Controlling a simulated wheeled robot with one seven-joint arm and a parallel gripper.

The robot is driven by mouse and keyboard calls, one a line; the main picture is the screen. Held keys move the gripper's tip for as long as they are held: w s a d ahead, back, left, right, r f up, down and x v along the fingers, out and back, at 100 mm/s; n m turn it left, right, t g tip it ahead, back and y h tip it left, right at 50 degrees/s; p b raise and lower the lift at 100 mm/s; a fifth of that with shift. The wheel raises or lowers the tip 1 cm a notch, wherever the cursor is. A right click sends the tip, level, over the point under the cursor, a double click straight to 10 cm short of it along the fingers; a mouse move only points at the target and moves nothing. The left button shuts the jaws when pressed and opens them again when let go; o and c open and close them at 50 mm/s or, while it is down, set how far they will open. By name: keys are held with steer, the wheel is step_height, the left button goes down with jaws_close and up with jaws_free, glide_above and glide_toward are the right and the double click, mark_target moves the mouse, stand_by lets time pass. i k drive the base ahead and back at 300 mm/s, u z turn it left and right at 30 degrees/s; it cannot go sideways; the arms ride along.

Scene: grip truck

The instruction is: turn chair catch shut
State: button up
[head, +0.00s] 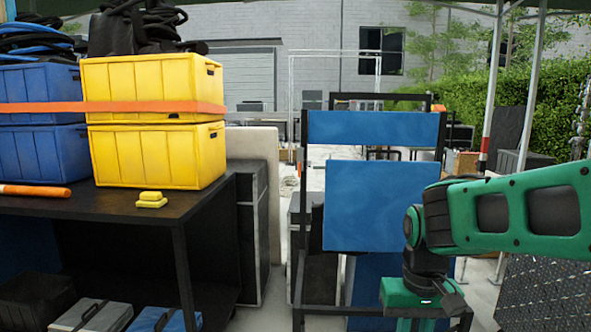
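Chairs with blue panels and black frames (375,205) stand upright in the middle of the head view, one behind another. No catch on them can be made out. My green and black arm reaches in from the right, in front of the chairs' right side, and bends down past the bottom edge. My gripper's fingers are not in view. The arm hides the lower right part of the chairs.
A black table (100,207) on the left carries yellow crates (155,155) and blue crates (37,155) behind an orange strap (150,107). Small yellow blocks (151,199) lie near its edge. Black cases (252,215) stand beside it. A pale pole (515,100) and hedge are right.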

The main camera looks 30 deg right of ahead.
mark_target(300, 150)
steer(key=u, duration=0.05)
steer(key=k, duration=0.65)
steer(key=u, duration=0.65)
steer(key=i, duration=1.85)
steer(key=z, duration=0.7)
